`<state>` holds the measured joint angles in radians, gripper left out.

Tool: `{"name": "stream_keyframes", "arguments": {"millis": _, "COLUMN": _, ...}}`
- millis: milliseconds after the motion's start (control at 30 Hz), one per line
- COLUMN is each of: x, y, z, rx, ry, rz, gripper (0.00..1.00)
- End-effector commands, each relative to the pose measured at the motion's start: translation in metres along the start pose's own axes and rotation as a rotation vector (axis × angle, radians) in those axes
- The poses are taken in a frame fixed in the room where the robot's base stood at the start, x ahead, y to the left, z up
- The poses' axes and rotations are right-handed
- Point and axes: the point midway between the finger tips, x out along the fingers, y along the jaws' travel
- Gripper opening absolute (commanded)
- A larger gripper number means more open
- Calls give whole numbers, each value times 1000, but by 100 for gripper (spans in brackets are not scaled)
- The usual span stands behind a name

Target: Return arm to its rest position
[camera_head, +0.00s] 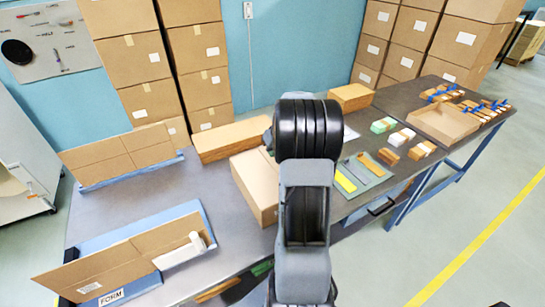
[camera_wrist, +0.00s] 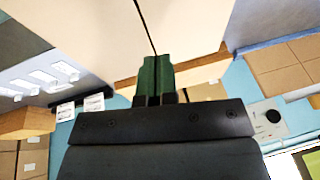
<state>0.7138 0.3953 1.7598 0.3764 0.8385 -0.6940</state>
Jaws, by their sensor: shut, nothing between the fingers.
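My arm stands in the middle of the head view, its grey link and black ribbed joint upright in front of the workbench. My gripper shows in the wrist view (camera_wrist: 155,78), with its two green fingertips together and nothing between them. A pale cardboard box (camera_wrist: 205,25) with a centre seam fills the view just beyond the fingertips; I cannot tell whether they touch. In the head view the gripper is hidden behind my arm. A closed carton (camera_head: 254,186) stands on the bench just left of the arm, partly covered by it.
The grey workbench (camera_head: 110,207) runs across. A flat box (camera_head: 230,139) lies behind. Small packs (camera_head: 398,137) and a tray (camera_head: 443,121) stand right. Stacked cartons (camera_head: 150,65) line the wall.

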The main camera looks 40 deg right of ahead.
Motion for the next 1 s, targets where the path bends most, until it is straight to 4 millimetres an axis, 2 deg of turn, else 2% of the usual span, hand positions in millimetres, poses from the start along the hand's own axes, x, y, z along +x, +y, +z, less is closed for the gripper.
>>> {"name": "stream_keyframes", "arguments": {"millis": 100, "x": -23, "y": 1, "z": 1, "rx": 2, "ry": 3, "rz": 2, "gripper": 0}}
{"name": "stream_keyframes", "arguments": {"millis": 300, "x": -57, "y": -1, "z": 2, "rx": 1, "ry": 1, "rz": 1, "gripper": 0}}
{"name": "stream_keyframes", "arguments": {"millis": 500, "x": -76, "y": -1, "z": 1, "rx": 3, "ry": 0, "rz": 0, "gripper": 0}}
{"name": "stream_keyframes", "arguments": {"millis": 800, "x": -82, "y": -2, "z": 2, "rx": 6, "ry": -1, "rz": 0, "gripper": 0}}
{"name": "stream_keyframes", "arguments": {"millis": 900, "x": -82, "y": 0, "z": 2, "rx": 68, "ry": 1, "rz": 9, "gripper": 0}}
{"name": "stream_keyframes", "arguments": {"millis": 967, "x": -71, "y": 2, "z": 13, "rx": 136, "ry": -29, "rz": 19, "gripper": 0}}
{"name": "stream_keyframes", "arguments": {"millis": 1000, "x": -65, "y": 1, "z": 26, "rx": 187, "ry": -55, "rz": 30, "gripper": 0}}
